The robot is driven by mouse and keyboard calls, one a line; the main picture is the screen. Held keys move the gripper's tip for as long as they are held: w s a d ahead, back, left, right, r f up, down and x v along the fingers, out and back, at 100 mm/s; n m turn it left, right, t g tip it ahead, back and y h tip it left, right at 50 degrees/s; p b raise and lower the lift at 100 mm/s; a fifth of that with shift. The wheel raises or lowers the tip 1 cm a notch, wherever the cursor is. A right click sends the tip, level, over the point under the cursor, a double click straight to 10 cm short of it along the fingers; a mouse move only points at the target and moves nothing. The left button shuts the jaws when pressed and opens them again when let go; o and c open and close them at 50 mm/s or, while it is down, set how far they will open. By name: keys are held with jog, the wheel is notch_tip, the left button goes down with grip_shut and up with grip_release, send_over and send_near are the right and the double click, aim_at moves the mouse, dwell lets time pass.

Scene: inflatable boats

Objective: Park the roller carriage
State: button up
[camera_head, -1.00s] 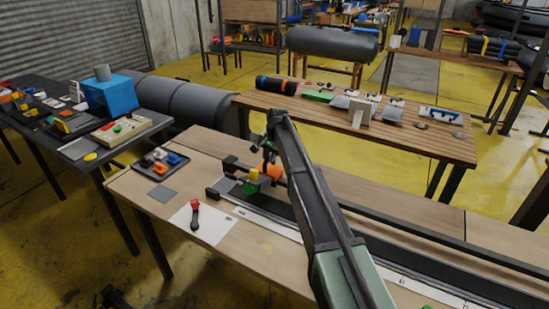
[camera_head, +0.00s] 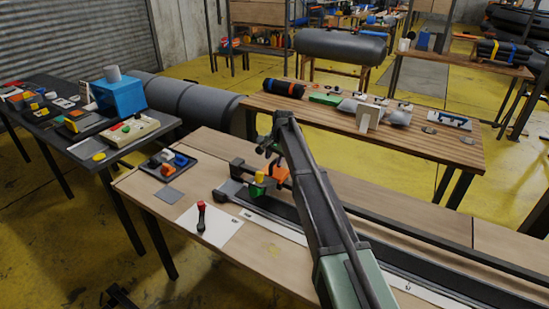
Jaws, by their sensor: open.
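The roller carriage, a small block with yellow, green and orange parts (camera_head: 258,189), sits at the left end of a long dark track (camera_head: 318,222) on the near wooden bench. A dark end block stands just behind and left of it. My gripper (camera_head: 267,151) is small and dark in this view. It hangs above and slightly behind the carriage, open, with a gap below it and nothing seen between its fingers. My arm hides part of the track to the right.
A red-handled tool (camera_head: 201,217) stands on a white sheet (camera_head: 220,234) in front of the track. A dark tray of small parts (camera_head: 168,164) lies at the bench's left end. A blue box (camera_head: 118,97) stands on the left table.

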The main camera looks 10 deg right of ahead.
aim_at(280, 172)
notch_tip(280, 172, up, 10)
jog(key=s+d+p, duration=0.1)
jog(key=p, duration=0.8)
jog(key=shift+s+d+r, duration=0.15)
jog(key=shift+d, duration=0.1)
jog(key=s+d+n+g+h, duration=0.1)
jog(key=s+d+n, duration=0.2)
jog(key=s, duration=3.8)
jog(key=n, duration=0.4)
jog(key=shift+s+d+f+n+h, duration=0.15)
jog(key=shift+s+f+n+h, duration=0.15)
jog(key=shift+s+n+h, duration=0.1)
